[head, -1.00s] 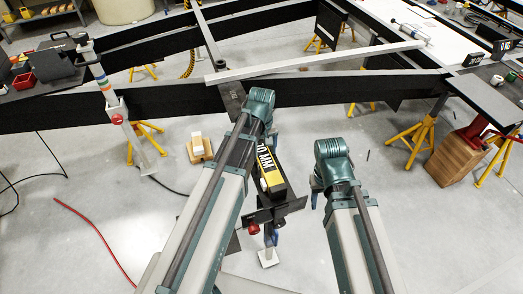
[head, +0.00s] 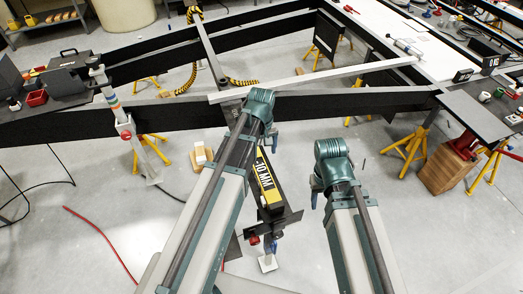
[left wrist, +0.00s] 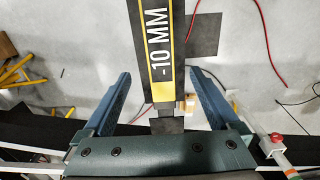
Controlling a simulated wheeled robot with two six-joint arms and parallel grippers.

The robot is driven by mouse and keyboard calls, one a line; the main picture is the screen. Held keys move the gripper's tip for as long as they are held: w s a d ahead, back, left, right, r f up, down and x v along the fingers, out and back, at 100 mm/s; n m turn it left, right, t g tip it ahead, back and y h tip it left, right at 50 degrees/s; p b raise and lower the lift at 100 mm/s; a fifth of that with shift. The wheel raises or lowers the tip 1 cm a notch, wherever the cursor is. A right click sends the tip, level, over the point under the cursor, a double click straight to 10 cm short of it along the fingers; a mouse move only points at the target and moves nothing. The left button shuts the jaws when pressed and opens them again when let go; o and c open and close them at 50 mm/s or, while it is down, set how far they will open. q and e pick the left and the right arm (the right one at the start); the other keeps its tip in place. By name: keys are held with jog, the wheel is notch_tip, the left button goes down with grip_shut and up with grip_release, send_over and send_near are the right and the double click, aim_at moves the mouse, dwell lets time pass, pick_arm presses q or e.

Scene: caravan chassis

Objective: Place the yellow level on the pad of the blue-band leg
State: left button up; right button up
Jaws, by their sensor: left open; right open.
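A black bar with a yellow "-10 MM" label (head: 266,178) stands below my left arm in the head view. I cannot tell whether it is the yellow level; no other clear level shows. In the left wrist view the bar (left wrist: 163,50) lies between the two blue fingers of my left gripper (left wrist: 163,82). The fingers are open, with gaps on both sides. Below it in the head view are a dark plate, a red knob (head: 254,240), a blue part and a pale foot (head: 267,263). A banded leg (head: 125,132) stands at the left.
A long black chassis beam (head: 330,102) crosses in front of my arms, with a pale bar (head: 320,75) above it. Yellow stands (head: 408,145) and a wooden block (head: 452,172) are at the right. A red cable (head: 100,232) lies on the floor at the left.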

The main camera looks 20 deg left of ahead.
pick_arm(q)
jog(key=s+d+r+m+y, duration=0.1)
jog(key=s+d+m, duration=0.9)
jog(key=s, duration=0.4)
jog(key=shift+s+d+r+m, duration=0.15)
jog(key=shift+d+m, duration=0.1)
jog(key=shift+m, duration=0.05)
jog(key=shift+s, duration=0.1)
